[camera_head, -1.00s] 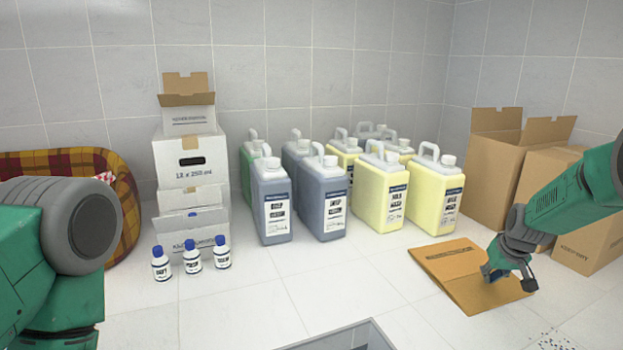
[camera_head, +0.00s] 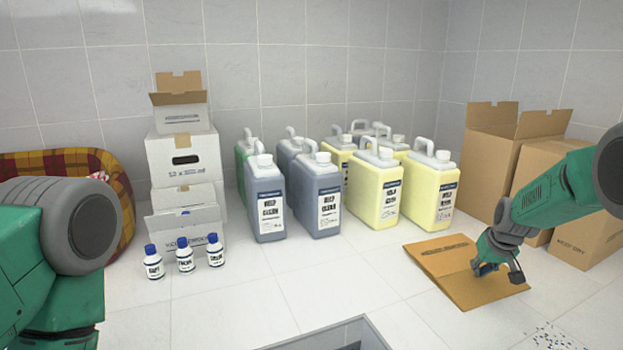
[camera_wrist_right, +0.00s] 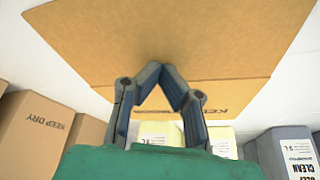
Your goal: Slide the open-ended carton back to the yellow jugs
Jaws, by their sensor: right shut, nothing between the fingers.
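The open-ended carton (camera_head: 447,262) lies flattened on the tiled floor in front of the yellow jugs, with a strip of floor between them. It fills the upper part of the right wrist view (camera_wrist_right: 170,35). The yellow jugs (camera_head: 378,195) stand in a group, with the nearest right one (camera_head: 430,190) closest to the carton. My right gripper (camera_head: 497,275) is over the carton's right part, fingertips together and empty; in the wrist view the closed tips (camera_wrist_right: 161,75) are over the cardboard, and contact is unclear. My left arm shows at the left edge; its gripper is out of frame.
Tall brown cartons (camera_head: 492,165) stand right of the jugs, behind my right arm. Grey jugs (camera_head: 318,200) stand left of the yellow ones. White boxes (camera_head: 185,170) and small bottles (camera_head: 184,255) are further left. Floor (camera_head: 330,275) left of the flat carton is clear.

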